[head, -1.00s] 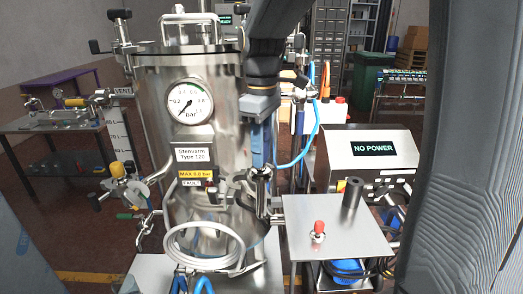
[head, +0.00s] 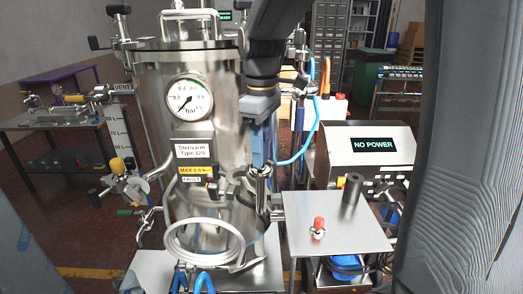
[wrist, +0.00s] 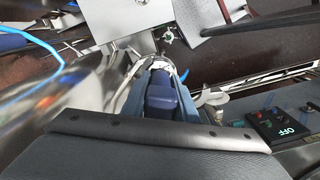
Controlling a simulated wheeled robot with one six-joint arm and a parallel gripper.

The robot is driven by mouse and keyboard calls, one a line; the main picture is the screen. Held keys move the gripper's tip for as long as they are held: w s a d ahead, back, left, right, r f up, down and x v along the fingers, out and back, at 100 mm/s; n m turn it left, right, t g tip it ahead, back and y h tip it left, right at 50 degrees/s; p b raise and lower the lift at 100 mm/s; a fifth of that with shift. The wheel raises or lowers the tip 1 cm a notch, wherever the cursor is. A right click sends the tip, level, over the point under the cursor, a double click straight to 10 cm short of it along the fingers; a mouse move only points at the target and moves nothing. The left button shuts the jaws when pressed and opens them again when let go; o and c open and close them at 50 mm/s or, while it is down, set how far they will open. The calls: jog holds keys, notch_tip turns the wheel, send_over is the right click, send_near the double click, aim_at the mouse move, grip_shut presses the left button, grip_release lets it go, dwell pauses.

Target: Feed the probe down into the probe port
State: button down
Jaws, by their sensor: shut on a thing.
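My gripper (head: 259,150) points down beside the right side of the steel vessel (head: 226,120). Its blue fingers are shut on the probe, whose dark blue body (wrist: 162,92) shows between them in the wrist view. A blue cable (head: 301,150) curves off to the right of the gripper. Straight below the fingers stands a slim upright metal piece (head: 263,187) by the vessel's side, which looks like the probe port. The fingers hide the probe's lower end, so I cannot tell whether it is inside the port.
A steel side table (head: 340,230) with a red-topped fitting (head: 319,226) and a dark upright cylinder (head: 351,190) stands close on the right. Behind it is a box reading NO POWER (head: 370,150). A coiled pale hose (head: 203,243) hangs at the vessel's front.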

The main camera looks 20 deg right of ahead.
jog(key=shift+f, duration=0.15)
jog(key=c, duration=1.3)
grip_release()
jog(key=shift+c, duration=0.2)
jog(key=shift+r+b, duration=1.1)
jog(key=shift+r, duration=2.85)
